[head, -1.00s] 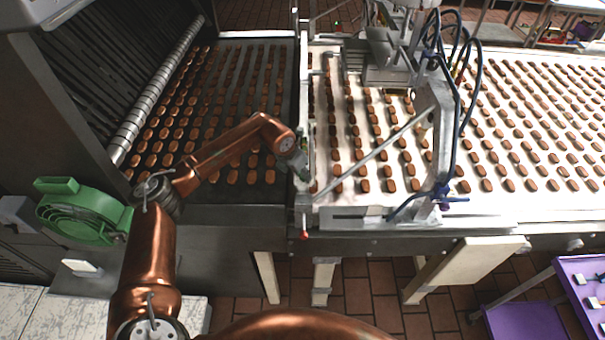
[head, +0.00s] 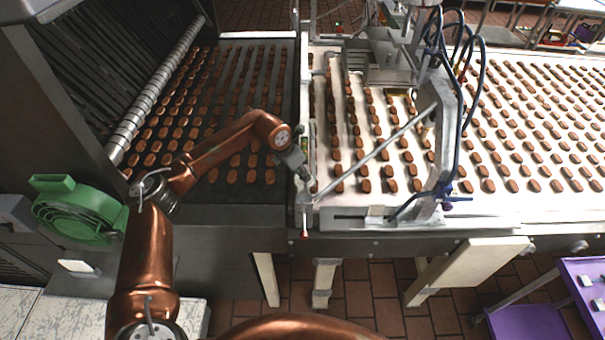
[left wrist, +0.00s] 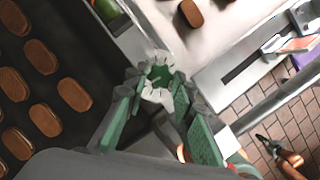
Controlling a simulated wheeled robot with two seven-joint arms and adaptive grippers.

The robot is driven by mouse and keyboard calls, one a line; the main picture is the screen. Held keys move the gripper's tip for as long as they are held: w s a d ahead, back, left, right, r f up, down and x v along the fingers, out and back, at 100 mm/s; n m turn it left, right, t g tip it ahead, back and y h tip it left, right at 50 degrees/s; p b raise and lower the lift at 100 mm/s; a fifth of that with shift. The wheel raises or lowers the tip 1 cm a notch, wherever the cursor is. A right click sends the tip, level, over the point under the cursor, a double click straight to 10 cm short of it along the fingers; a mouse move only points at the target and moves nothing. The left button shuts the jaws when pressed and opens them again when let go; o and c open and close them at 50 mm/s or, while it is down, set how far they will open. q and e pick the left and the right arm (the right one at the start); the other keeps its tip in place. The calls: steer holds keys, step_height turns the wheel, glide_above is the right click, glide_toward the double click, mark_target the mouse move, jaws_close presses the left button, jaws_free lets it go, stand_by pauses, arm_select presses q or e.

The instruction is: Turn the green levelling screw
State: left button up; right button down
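The green levelling screw (left wrist: 160,76) shows in the left wrist view as a small green centre with a pale notched rim. It is at the corner between the dark belt and the white belt. My left gripper (left wrist: 157,88) has its two green-padded fingers on either side of it, with grey tips close to the rim. I cannot tell if the tips press on it. In the head view my left gripper (head: 302,168) points down at the joint between the belts, and the screw is hidden there.
Rows of brown biscuits lie on the dark belt (head: 225,193) and the white belt (head: 350,198). A metal bar (head: 375,152) slants close right of my gripper. A red-tipped lever (head: 304,236) hangs below. A green fan-like housing (head: 80,210) is at left.

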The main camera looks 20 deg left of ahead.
arm_select(q)
steer(key=o, duration=0.4)
steer(key=shift+r, duration=0.1)
steer(key=v, duration=1.2)
steer(key=shift+d, duration=0.1)
